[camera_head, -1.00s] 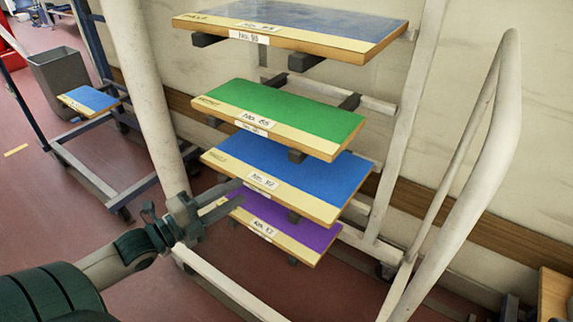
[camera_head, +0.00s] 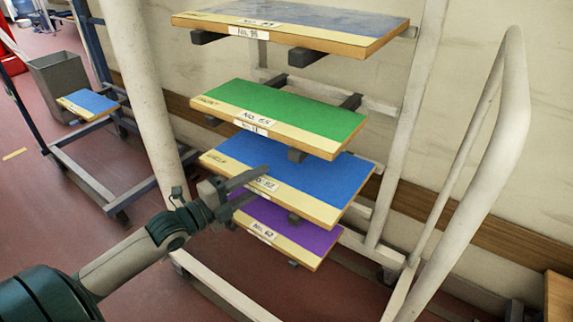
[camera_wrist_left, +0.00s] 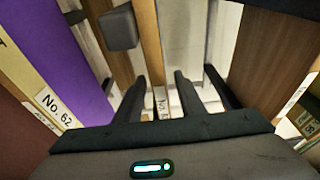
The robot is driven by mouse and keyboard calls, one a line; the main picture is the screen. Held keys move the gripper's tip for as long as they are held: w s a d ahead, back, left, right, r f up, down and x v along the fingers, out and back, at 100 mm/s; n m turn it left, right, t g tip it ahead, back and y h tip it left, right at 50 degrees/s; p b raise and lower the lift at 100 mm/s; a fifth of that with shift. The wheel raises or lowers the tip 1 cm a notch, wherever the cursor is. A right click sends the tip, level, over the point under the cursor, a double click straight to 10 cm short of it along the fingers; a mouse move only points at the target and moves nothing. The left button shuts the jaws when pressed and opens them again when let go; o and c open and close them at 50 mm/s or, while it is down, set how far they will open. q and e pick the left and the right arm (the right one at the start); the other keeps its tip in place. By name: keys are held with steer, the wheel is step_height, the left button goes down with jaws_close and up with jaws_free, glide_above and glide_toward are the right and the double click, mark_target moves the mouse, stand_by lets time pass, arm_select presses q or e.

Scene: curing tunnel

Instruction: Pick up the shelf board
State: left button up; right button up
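Several shelf boards rest on the rack, each with a cream front strip and label. A blue board (camera_head: 310,179) lies below a green board (camera_head: 300,115) and above a purple board (camera_head: 290,228). My left gripper (camera_head: 253,187) is open at the blue board's front edge, near its label. In the left wrist view, its fingers (camera_wrist_left: 160,85) lie on either side of the edge-on blue board (camera_wrist_left: 150,45), with gaps showing. The purple board (camera_wrist_left: 62,50) is at left there, and a brown board underside (camera_wrist_left: 268,50) at right. My right gripper is out of view.
A dark blue-grey board (camera_head: 300,22) is on the top level. Dark support arms (camera_head: 295,219) hold the boards, with little height between levels. White rack posts (camera_head: 140,80) stand left and right. A grey bin (camera_head: 62,80) and a blue-framed cart stand at left.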

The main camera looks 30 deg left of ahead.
mark_target(274, 170)
arm_select(q)
steer(key=shift+w, duration=0.1)
steer(key=shift+b+x, duration=0.9)
steer(key=shift+x, duration=1.65)
steer(key=shift+d, duration=0.15)
jaws_close()
steer(key=shift+r, duration=0.1)
